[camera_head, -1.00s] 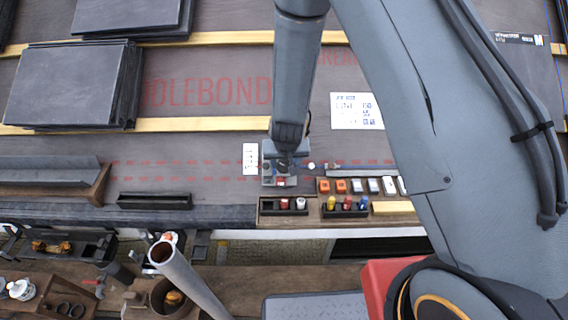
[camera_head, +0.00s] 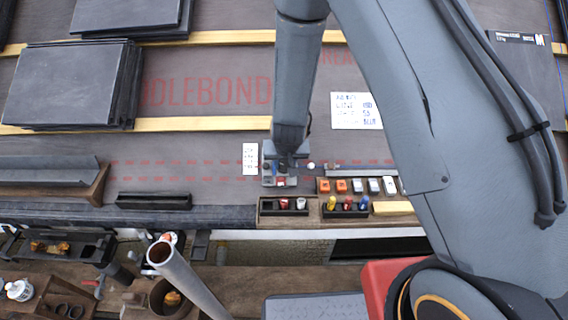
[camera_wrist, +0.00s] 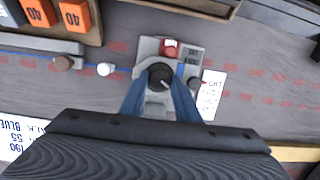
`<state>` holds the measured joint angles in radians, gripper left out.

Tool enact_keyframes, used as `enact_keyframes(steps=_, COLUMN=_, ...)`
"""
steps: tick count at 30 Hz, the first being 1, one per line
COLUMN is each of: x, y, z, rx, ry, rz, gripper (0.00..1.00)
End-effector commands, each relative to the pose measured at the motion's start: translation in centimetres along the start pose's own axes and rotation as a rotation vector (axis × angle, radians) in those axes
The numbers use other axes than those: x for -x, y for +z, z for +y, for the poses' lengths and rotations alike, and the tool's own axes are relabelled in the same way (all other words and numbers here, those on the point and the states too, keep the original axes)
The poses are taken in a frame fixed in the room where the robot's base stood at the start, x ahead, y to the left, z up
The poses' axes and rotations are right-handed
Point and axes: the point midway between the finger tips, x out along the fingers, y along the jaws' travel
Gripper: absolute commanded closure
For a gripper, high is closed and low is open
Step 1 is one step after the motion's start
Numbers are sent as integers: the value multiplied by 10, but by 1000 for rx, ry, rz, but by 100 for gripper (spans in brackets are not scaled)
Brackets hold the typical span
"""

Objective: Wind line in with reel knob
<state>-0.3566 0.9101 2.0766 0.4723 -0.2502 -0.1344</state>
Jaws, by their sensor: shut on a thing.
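The reel unit (camera_head: 268,181) is a small grey box on the dark roof sheet, with a red part and dark knobs on it. In the wrist view the unit (camera_wrist: 147,48) shows its red part (camera_wrist: 170,48) at the top and a round black reel knob (camera_wrist: 160,76) in the middle. My gripper (camera_wrist: 160,86) comes over the unit with its two blue-grey fingers on either side of the black knob, shut on it. In the head view my gripper (camera_head: 285,160) hides part of the unit. A blue line (camera_wrist: 40,52) runs along the sheet towards the unit.
A white card (camera_head: 250,158) lies left of the unit and a larger note (camera_head: 356,111) lies up right. Orange and grey blocks (camera_head: 341,186) and dark trays (camera_head: 284,210) stand close in front. Stacked slates (camera_head: 70,85) lie at the left. Bare sheet lies behind the unit.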

Motion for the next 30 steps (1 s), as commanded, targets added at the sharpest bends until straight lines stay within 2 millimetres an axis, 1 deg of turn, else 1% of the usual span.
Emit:
enact_keyframes(steps=8, x=-4, y=0, z=1, rx=-154, ry=-35, rz=8, gripper=93)
enact_keyframes(steps=30, x=0, y=4, z=5, rx=-799, ry=-175, rz=33, gripper=93)
